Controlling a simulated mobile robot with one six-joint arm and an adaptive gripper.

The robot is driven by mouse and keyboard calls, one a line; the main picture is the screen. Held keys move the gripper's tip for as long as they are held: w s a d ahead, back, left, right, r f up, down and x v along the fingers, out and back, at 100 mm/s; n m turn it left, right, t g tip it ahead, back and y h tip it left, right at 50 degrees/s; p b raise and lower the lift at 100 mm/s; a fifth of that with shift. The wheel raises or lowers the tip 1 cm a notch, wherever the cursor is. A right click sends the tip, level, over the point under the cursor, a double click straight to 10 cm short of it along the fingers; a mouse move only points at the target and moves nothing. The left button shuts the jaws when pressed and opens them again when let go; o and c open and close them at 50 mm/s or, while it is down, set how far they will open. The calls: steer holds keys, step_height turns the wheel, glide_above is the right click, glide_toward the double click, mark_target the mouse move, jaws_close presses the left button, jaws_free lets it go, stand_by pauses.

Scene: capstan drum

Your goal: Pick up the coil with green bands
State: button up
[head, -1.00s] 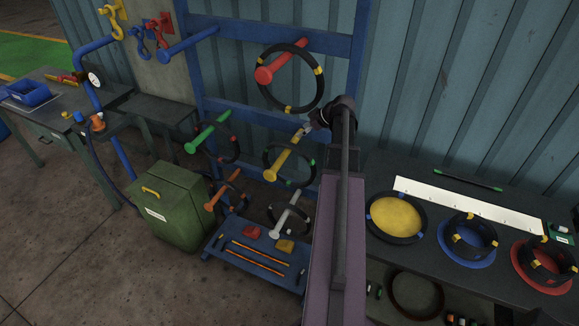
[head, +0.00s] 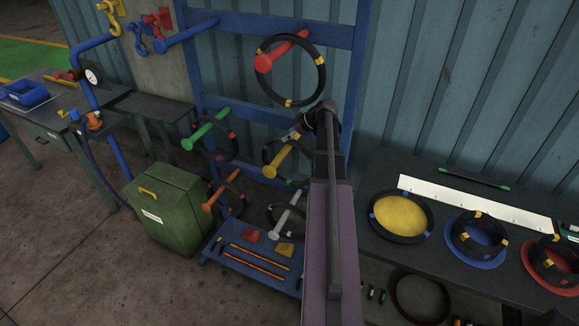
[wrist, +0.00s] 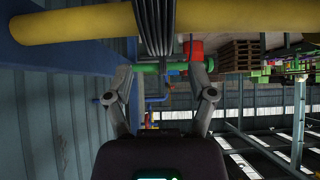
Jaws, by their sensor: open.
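The coil with green bands (head: 266,150) is a black ring hanging on the yellow peg (head: 278,163) of the blue rack. My arm hides its right part in the head view. My gripper (head: 297,134) is at the upper part of this coil. In the wrist view, a bundle of black strands (wrist: 154,28) crosses the yellow peg (wrist: 80,25). My gripper (wrist: 160,72) is open, its two fingers on either side below the strands. Nothing is held. No green band shows on that part of the strands.
A yellow-banded coil (head: 322,73) hangs on the red peg above. Other coils hang on the green (head: 205,130), orange (head: 220,190) and grey pegs (head: 288,212). The rack's blue post (head: 361,60) is near my arm. A bench (head: 420,175) with coils is at right.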

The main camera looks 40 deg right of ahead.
mark_target(280, 138)
steer(key=shift+f, duration=0.1)
stand_by(0.3)
steer(key=shift+b+x, duration=1.8)
steer(key=shift+x, duration=0.75)
steer(key=shift+w, duration=0.1)
jaws_close()
